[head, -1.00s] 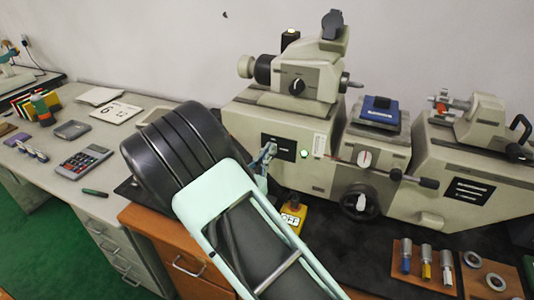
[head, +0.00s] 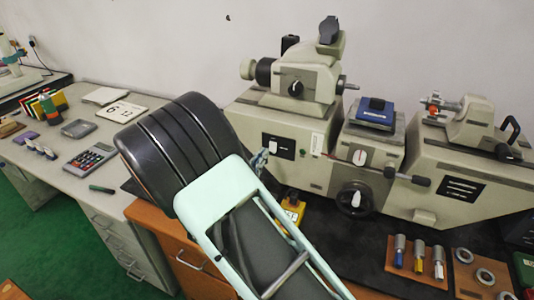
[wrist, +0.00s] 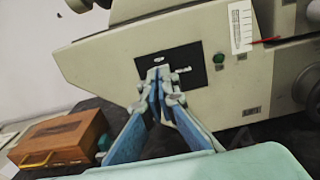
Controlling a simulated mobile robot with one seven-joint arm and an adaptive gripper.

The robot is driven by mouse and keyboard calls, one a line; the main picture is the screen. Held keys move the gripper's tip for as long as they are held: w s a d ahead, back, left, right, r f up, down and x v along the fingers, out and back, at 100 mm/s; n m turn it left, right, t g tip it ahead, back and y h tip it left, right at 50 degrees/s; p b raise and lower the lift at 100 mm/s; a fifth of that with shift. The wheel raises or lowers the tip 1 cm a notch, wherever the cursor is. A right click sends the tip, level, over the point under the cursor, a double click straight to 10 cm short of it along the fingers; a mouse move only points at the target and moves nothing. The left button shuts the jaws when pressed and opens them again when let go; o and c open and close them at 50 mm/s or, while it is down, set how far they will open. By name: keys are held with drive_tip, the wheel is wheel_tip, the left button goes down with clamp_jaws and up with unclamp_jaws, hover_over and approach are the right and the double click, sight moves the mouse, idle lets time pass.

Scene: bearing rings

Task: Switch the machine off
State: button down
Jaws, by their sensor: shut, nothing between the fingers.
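The machine (head: 240,125) is a large beige bench instrument. Its black switch panel (head: 279,146) is on the front left of the base; it also shows in the wrist view (wrist: 197,82). A small green lamp (wrist: 219,58) right of the panel looks unlit, and it is dark in the head view (head: 303,154). My gripper (wrist: 157,76) is shut and empty, its tips in front of the panel's lower left part. The fingertips hide part of the panel, so the switch position and any contact are unclear. In the head view, my gripper (head: 262,156) is partly behind my arm.
A yellow box (head: 291,210) sits below the panel on the dark bench top. A wooden case (wrist: 60,142) stands at lower left in the wrist view. Wooden trays with pins (head: 418,262) and rings (head: 482,275) lie at front right. A calculator (head: 90,157) lies on the left desk.

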drive_tip(key=b+v, duration=0.1)
drive_tip(key=v, duration=0.7)
drive_tip(key=shift+s+a+r, duration=0.2)
drive_tip(key=shift+s+r, duration=0.1)
drive_tip(key=shift+r, duration=0.25)
